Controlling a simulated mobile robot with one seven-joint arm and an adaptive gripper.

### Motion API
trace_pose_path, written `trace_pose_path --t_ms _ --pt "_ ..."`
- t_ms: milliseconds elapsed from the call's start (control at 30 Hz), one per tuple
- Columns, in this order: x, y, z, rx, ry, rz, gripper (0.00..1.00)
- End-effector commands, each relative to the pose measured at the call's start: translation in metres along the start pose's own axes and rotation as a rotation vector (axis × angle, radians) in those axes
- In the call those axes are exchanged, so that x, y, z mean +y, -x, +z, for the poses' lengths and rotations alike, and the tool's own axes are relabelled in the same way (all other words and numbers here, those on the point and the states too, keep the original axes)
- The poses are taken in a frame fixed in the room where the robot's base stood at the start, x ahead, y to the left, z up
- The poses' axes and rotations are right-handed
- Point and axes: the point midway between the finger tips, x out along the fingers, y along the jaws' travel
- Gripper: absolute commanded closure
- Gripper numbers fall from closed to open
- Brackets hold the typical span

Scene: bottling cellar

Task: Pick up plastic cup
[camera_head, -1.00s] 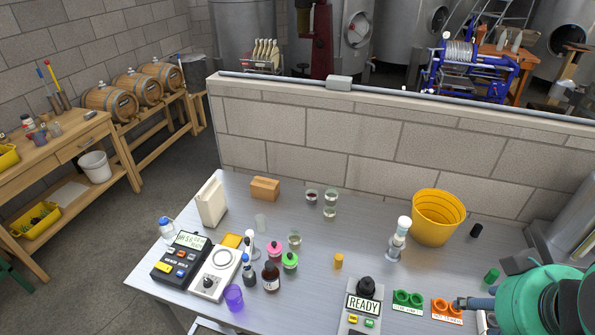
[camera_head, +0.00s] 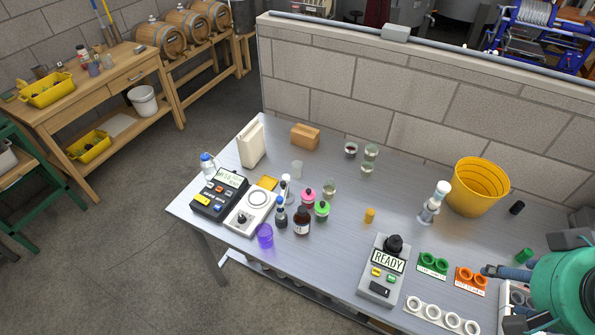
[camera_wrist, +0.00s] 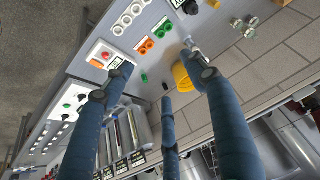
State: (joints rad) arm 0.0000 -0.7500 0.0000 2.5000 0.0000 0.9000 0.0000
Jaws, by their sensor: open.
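Several small cups stand on the steel table (camera_head: 335,228). A purple translucent cup (camera_head: 265,236) stands near the front left edge. Clear cups with some contents (camera_head: 371,152) stand further back. I cannot tell which one is the plastic cup. My gripper (camera_wrist: 160,78) has its blue fingers spread and nothing between them. In the head view it is at the lower right, above the table's right end, far from these cups.
A yellow bucket (camera_head: 478,187) and white-capped bottle (camera_head: 434,203) stand at the right rear. A READY box (camera_head: 383,270), green holder (camera_head: 433,264) and orange holder (camera_head: 470,280) are nearer my gripper. Bottles (camera_head: 302,221) crowd the purple cup. A block wall (camera_head: 400,98) backs the table.

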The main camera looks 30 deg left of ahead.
Motion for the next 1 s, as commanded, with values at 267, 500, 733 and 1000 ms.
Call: trace_pose_path --t_ms 267,500,733,1000 --pt "-0.001 0.000 -0.002 -0.001 0.009 0.000 0.43" --pt "-0.007 -0.003 -0.024 -0.013 0.109 -0.003 0.43" --pt "-0.024 -0.014 -0.069 -0.033 0.327 -0.008 0.43" --pt "-0.056 -0.037 -0.128 -0.056 0.630 -0.017 0.43"
